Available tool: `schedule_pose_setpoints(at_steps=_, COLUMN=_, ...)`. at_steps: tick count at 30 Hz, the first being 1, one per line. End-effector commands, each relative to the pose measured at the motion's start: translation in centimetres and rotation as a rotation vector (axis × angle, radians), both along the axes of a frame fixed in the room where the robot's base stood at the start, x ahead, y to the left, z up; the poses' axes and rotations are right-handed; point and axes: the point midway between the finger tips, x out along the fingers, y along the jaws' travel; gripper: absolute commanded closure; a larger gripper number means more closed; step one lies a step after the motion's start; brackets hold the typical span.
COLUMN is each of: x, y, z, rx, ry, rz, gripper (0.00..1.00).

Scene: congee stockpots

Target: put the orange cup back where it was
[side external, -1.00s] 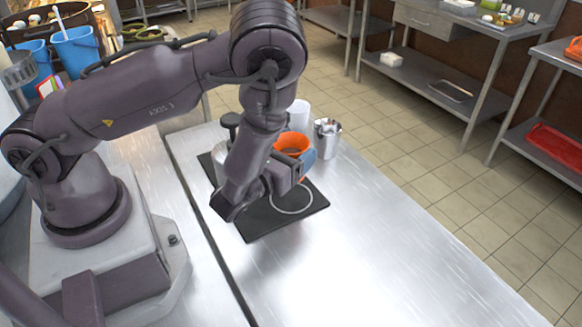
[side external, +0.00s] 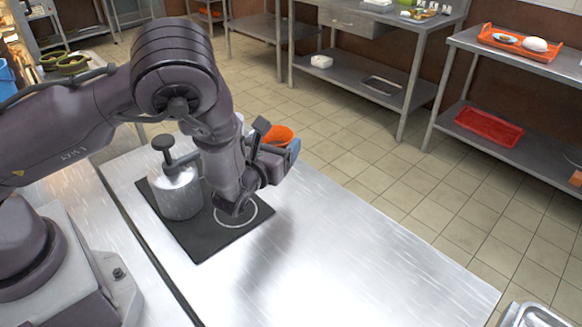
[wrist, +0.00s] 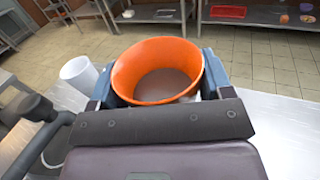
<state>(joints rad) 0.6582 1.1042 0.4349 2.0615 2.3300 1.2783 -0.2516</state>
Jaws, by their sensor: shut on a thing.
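My gripper (side external: 280,160) is shut on the orange cup (side external: 278,134), its blue fingers on either side. In the wrist view the cup (wrist: 157,50) sits between the fingers (wrist: 158,82), its wide orange rim tilted to the camera and a brownish surface inside. The black mat (side external: 196,238) lies on the steel counter, with a white ring (side external: 236,223) marked on it, partly covered by my arm in the side view. The ring looks empty where it shows. The cup appears beyond the ring; its underside is hidden, so its height is unclear.
A metal pot with a black pump (side external: 177,192) stands on the mat, left of the ring; its dark pump (wrist: 35,108) shows in the wrist view. A white cup (wrist: 78,73) stands left of my gripper there. The counter's front right (side external: 370,250) is clear.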

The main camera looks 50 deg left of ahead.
Motion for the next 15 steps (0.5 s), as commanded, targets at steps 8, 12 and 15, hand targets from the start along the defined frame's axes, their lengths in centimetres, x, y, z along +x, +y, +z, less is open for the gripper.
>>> schedule_pose_setpoints(at_steps=8, x=3.3, y=0.0, z=-4.4, rx=0.001, ry=0.004, rz=0.000, gripper=0.55)
schedule_pose_setpoints(at_steps=12, x=3.9, y=0.0, z=-5.2, rx=0.001, ry=0.004, rz=0.001, gripper=0.55)
schedule_pose_setpoints(at_steps=15, x=4.2, y=0.0, z=-6.7, rx=0.002, ry=0.006, rz=0.001, gripper=0.55)
